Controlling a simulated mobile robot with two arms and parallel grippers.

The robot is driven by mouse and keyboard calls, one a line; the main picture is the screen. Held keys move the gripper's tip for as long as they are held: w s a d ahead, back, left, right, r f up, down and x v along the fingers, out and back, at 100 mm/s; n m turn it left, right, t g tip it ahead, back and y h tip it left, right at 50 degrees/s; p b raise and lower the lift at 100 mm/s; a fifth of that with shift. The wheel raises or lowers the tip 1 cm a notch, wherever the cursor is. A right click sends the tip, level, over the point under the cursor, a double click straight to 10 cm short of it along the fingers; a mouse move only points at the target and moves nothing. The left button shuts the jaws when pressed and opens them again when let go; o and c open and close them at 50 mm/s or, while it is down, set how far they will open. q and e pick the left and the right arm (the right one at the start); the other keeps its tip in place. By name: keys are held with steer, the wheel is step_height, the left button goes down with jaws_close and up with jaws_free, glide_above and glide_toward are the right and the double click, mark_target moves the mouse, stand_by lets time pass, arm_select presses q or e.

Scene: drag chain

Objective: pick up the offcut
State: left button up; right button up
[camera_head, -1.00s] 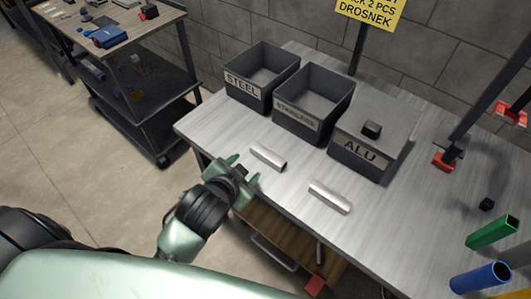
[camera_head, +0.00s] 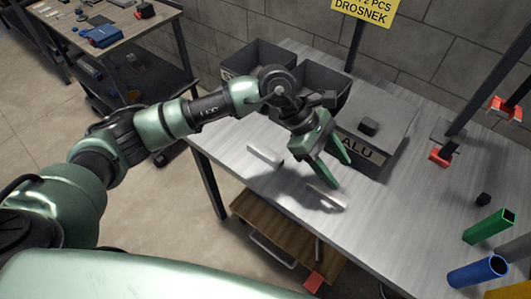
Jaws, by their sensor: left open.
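Two short silvery metal offcuts lie on the grey workbench (camera_head: 400,215). The left offcut (camera_head: 265,155) lies just left of my left gripper. The right offcut (camera_head: 328,197) lies below and beside the fingertips, partly hidden by a finger. My left gripper (camera_head: 341,174) points down over the bench with its green fingers apart, and nothing shows between them. I cannot tell whether the fingertips touch the bench or the right offcut. My right gripper is not in view.
Behind the gripper stand the closed ALU bin (camera_head: 375,130) with a black knob and two open grey bins, partly hidden by my arm. Green (camera_head: 489,227) and blue (camera_head: 478,273) tubes are at the right. A tool cart (camera_head: 130,45) stands at upper left. The bench's right middle is clear.

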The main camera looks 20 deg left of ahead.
arm_select(q)
steer(key=w+a+f+y, duration=0.2)
steer(key=w+a+y, duration=0.1)
steer(key=a, duration=0.4)
steer(key=m+t+y, duration=0.1)
steer(key=y, duration=0.4)
glide_above(267, 152)
steer(key=shift+w+d+r, duration=0.1)
steer(key=shift+w+r, duration=0.2)
steer(key=shift+w, duration=0.1)
steer(key=shift+a+f, duration=0.2)
steer(key=shift+a, duration=0.05)
steer(key=f, duration=0.2)
steer(key=f+p, duration=0.1)
steer(key=f, duration=0.1)
steer(key=s+f+p, duration=0.1)
steer(key=f, duration=0.1)
steer(key=shift+d+f, duration=0.1)
steer(key=shift+f, duration=0.05)
steer(key=shift+w+f, duration=0.1)
steer(key=shift+f, duration=0.4)
steer(key=shift+c, duration=0.3)
jaws_close()
